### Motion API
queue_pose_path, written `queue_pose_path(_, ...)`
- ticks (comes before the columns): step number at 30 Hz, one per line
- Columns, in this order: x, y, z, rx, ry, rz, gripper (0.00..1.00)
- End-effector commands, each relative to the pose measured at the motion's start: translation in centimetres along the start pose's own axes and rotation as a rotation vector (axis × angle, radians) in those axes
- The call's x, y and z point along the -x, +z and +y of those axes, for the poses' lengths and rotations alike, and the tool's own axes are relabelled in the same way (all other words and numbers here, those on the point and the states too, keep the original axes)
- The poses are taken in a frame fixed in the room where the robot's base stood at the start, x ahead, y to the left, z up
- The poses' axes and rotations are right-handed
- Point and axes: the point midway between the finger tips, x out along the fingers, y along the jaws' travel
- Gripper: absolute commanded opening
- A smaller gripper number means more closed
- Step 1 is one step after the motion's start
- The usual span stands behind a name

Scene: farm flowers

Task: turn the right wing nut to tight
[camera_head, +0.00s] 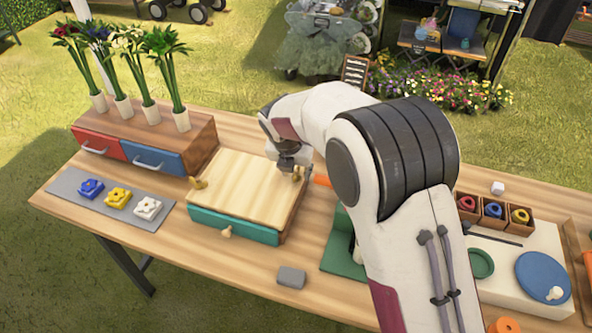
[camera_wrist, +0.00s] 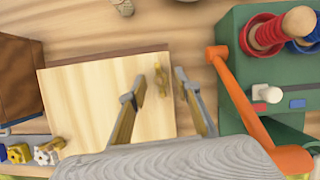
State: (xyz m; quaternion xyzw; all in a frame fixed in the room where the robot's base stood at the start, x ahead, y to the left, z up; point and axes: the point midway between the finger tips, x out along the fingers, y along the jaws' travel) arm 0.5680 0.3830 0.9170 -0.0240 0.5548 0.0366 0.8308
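The wooden box (camera_head: 247,185) with a teal drawer (camera_head: 232,228) stands in the middle of the table. The right wing nut (camera_wrist: 161,79) is brass-coloured and sits near the right edge of the box top. In the wrist view it shows between my two fingers, nearer the right one. My gripper (camera_wrist: 165,88) is open, its fingers apart on either side of the nut with no clear contact. In the head view, my gripper (camera_head: 290,168) is over the right side of the box top. The left wing nut (camera_head: 197,184) is at the box's left edge.
An orange bar (camera_wrist: 238,100) and a green stand (camera_wrist: 262,70) with red and blue rings are close on the right. Flower vases (camera_head: 148,113) stand on a drawer unit (camera_head: 170,148) at the left. A grey block (camera_head: 291,277) lies in front.

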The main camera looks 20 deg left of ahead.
Motion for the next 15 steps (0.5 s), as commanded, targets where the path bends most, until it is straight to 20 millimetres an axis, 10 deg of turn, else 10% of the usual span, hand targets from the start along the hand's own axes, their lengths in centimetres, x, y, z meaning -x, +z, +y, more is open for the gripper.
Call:
queue_pose_path(11, -0.35, -0.02, -0.03, 0.0, 0.0, 0.0, 0.33)
queue_pose_path(15, -0.34, -0.02, -0.02, 0.0, 0.0, 0.0, 0.0)
